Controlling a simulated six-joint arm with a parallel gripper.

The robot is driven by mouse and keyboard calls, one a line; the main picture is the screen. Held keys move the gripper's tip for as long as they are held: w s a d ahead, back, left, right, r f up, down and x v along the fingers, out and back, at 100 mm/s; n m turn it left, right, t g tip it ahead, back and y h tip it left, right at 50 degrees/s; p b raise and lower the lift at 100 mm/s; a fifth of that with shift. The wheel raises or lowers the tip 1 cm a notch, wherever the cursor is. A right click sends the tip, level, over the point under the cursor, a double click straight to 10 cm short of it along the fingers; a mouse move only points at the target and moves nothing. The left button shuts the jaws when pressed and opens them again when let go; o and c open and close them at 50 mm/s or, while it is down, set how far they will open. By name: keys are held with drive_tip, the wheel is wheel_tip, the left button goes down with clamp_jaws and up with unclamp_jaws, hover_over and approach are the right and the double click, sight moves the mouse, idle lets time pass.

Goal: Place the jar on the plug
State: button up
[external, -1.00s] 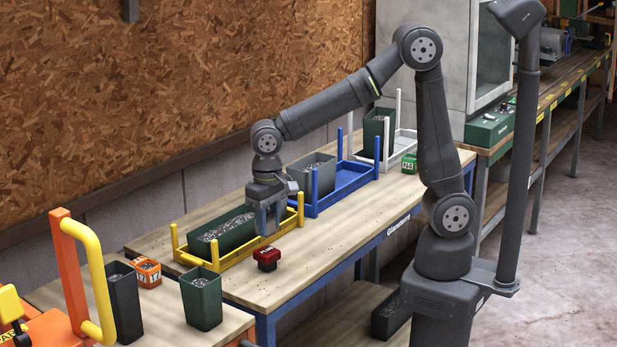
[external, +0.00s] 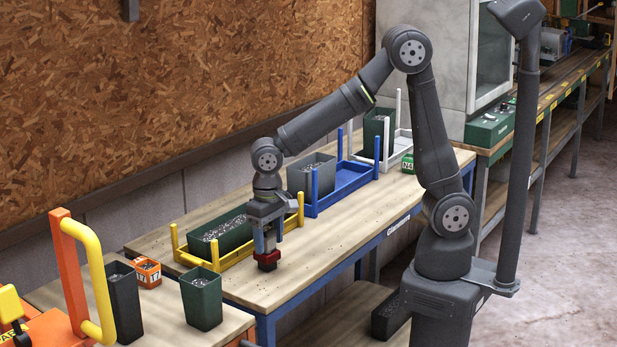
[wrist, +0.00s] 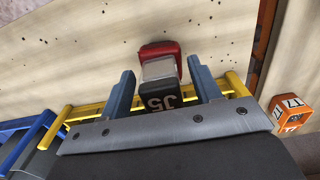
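The red plug (external: 267,260) stands on the wooden bench in front of the yellow rack, and its red top edge (wrist: 160,48) shows in the wrist view. The jar (wrist: 160,88), with a black cap marked "J5" and a pale clear body, is upright over the plug and seems to rest on it. My gripper (external: 268,241) points down above the plug. In the wrist view its blue-grey fingers (wrist: 162,70) stand on both sides of the jar, with a narrow gap on each side. The contact between jar and plug is hard to see.
A yellow rack (external: 238,258) with a long green bin (external: 222,228) is just behind my gripper. A blue rack (external: 345,186) with a grey bin (external: 311,172) stands to its right.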

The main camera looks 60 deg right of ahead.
sight(269, 230)
wheel_tip(269, 230, up, 12)
drive_tip(key=shift+r, duration=0.2)
idle(0.4)
drive_tip(key=shift+f, duration=0.1)
wheel_tip(269, 230, down, 12)
drive_tip(key=shift+f, duration=0.25)
drive_tip(key=shift+r, duration=1.85)
